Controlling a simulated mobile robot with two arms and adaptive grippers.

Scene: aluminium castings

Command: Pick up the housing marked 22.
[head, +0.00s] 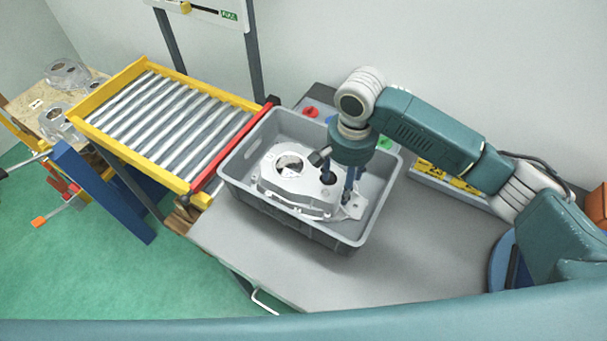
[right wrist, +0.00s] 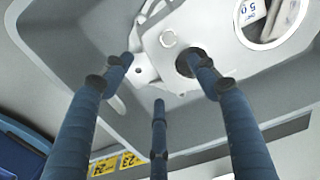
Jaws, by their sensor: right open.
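A pale aluminium housing (head: 272,184) with a large round opening and a smaller dark hole lies in a grey crate (head: 235,163). I cannot read a 22 on it. My right gripper (head: 338,186) is open over the housing's right end, its fingers pointing down. In the right wrist view the three blue fingers (right wrist: 160,75) are spread over the housing (right wrist: 220,60). One fingertip overlaps the small dark hole; whether it is inside or touching, I cannot tell. A white label with print shows through the large opening. My left gripper is not in view.
A roller conveyor (head: 165,115) with yellow sides and a red end bar adjoins the crate's left side. The grey table (head: 270,262) is clear in front of the crate. Other castings (head: 66,74) lie on a wooden surface at far left. The crate's walls surround the housing.

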